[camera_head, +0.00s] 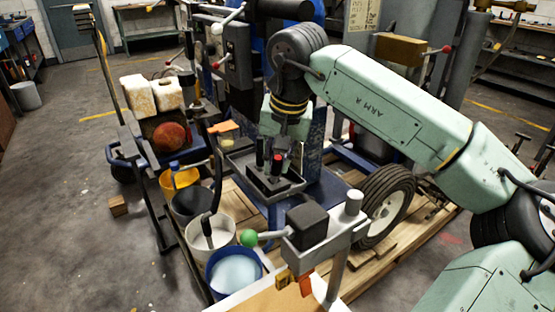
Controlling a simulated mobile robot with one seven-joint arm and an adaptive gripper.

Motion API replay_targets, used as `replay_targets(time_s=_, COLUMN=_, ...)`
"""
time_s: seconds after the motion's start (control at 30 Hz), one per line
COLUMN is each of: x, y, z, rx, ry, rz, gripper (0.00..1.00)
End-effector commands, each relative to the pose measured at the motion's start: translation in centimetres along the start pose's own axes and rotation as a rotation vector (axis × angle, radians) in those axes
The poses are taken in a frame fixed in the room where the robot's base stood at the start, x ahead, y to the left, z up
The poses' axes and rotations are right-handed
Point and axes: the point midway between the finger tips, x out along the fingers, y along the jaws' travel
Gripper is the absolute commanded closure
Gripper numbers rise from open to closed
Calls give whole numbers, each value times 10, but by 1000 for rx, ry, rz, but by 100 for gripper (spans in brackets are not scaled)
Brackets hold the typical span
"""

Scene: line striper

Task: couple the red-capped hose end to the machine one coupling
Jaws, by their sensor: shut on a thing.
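My green arm comes in from the right, and its wrist points down over a grey tray (236,164) in the middle of the machine. My gripper (272,158) is small and dark in this view, partly hidden under the wrist. It is shut on the red-capped hose end (278,158), whose red top shows by the dark fingers. A dark block (272,182) is just below it in the tray; I cannot tell whether the hose end touches it. I cannot pick out the machine one coupling with certainty.
Buckets stand left of the tray: yellow (180,182), black (191,203), white (211,236) and blue (233,270). A wheel (388,203) is at right.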

Motion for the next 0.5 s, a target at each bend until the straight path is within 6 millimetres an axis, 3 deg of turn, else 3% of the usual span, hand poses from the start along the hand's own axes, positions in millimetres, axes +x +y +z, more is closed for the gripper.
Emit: replay_targets(time_s=0.5, x=-27, y=0, z=0, rx=0, ry=1, rz=0, gripper=100)
